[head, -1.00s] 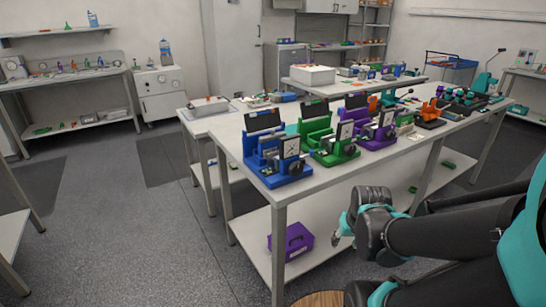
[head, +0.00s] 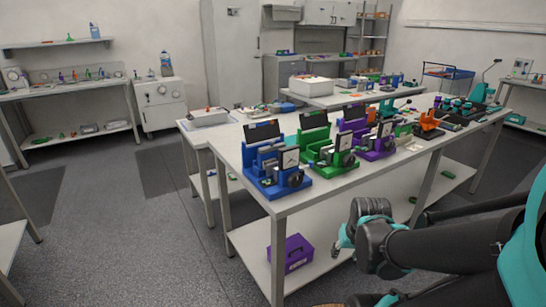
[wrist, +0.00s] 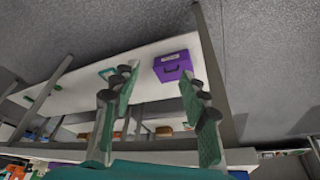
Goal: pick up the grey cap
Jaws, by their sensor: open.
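I cannot pick out a grey cap in either view; the small items on the benches are too small to tell apart. My gripper (head: 342,240) is in front of the near long side of the main workbench (head: 240,155), apart from it, with no item visible in its hold. In the wrist view my gripper (wrist: 158,88) has its two green-padded fingers wide apart, with nothing between them. Beyond them the wrist view shows the bench's lower shelf (wrist: 75,85).
Blue (head: 277,168), green (head: 328,148) and purple (head: 370,138) fixtures stand on the main workbench. A purple box (head: 291,254) sits on its lower shelf. A side bench (head: 60,93) with small coloured items stands at far left. Floor (head: 110,240) between is clear.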

